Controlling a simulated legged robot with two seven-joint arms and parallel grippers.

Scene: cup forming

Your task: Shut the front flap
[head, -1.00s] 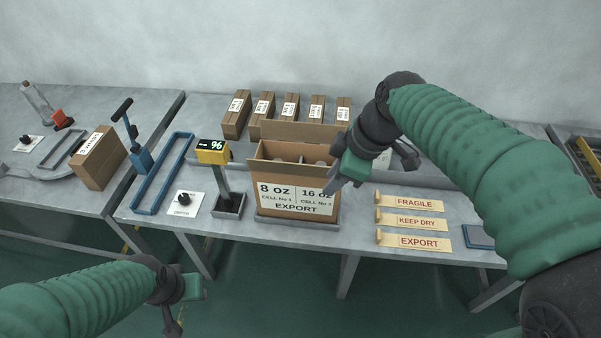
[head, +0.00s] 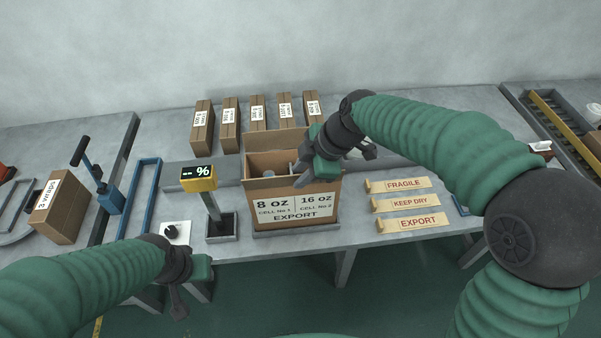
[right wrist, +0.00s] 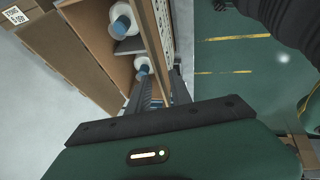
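The open brown carton (head: 320,222) stands mid-table with a white "8 oz / 16 oz EXPORT" label on its front. Its back flap (head: 275,142) stands up. A tan strip along the top front edge appears to be the front flap (head: 262,183). Two white-and-blue cups (right wrist: 123,20) show inside in the right wrist view. My right gripper (head: 300,183) is at this front edge, right of centre, with its fingers close together; contact is unclear. The fingers also show beside the front wall in the right wrist view (right wrist: 162,95). My left gripper (head: 179,308) hangs low in front of the table, away from the carton.
A yellow display (head: 198,178) on a post stands left of the carton. Tan "FRAGILE", "KEEP DRY" and "EXPORT" strips (head: 405,204) lie to the right. Several closed cartons (head: 230,125) stand behind. A blue frame (head: 139,198) and another carton (head: 60,210) are farther left.

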